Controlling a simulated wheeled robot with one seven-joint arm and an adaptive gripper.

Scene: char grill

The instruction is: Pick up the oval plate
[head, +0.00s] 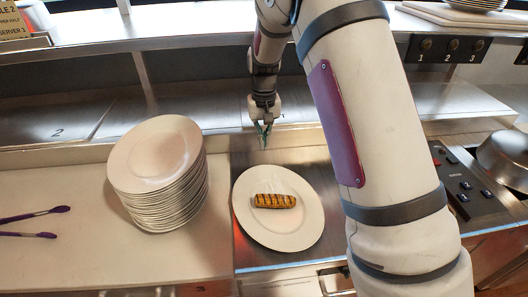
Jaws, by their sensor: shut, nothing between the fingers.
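A white oval plate (303,230) lies on the steel counter in the middle of the head view. A grilled piece of food with dark grill marks (275,201) rests on it. My gripper (264,141) is shut and empty, pointing down, and appears in the picture just above the plate's far edge. It looks apart from the plate, though its exact height is hard to tell. A tall stack of white plates (157,160) stands to the left of the oval plate. My arm passes in front of the area just right of the plate.
Purple-handled tongs (38,213) lie on the pale board (75,265) at the left. A raised steel shelf (200,55) runs behind. A control panel (462,185) and a metal dome (503,158) are at the right. More plates (478,4) sit at the top right.

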